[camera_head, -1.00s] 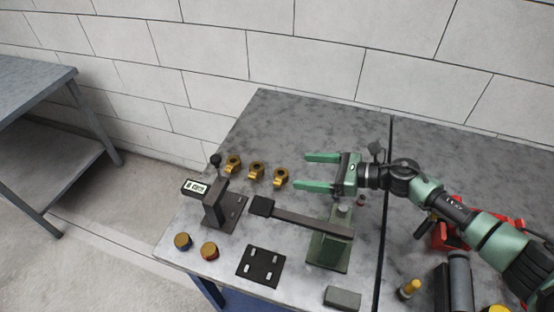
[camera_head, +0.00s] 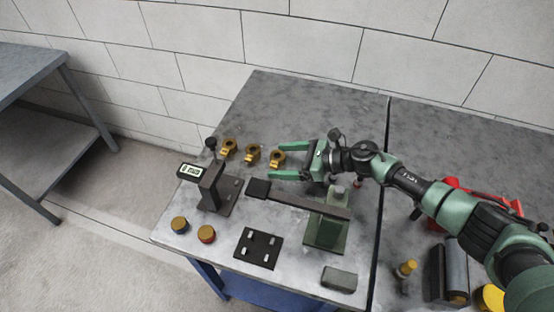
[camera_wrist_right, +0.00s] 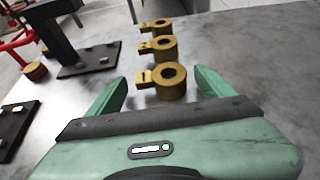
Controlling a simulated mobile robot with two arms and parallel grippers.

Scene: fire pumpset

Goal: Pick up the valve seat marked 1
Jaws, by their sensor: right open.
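Three brass-coloured valve seats, each a ring with a side tab, stand in a row on the grey table: the left one (camera_head: 229,148), the middle one (camera_head: 251,154) and the right one (camera_head: 277,158). In the wrist view that nearest seat (camera_wrist_right: 166,82) shows between the fingers; the middle seat (camera_wrist_right: 160,47) and the far seat (camera_wrist_right: 158,26) are beyond. Contact cannot be told. My left gripper is out of view.
A dark stand with a display (camera_head: 213,188) is left of the gripper. A green fixture with a long bar (camera_head: 326,228) lies just in front. A black plate (camera_head: 258,248) and two round caps (camera_head: 207,234) are nearer. The table behind the seats is clear.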

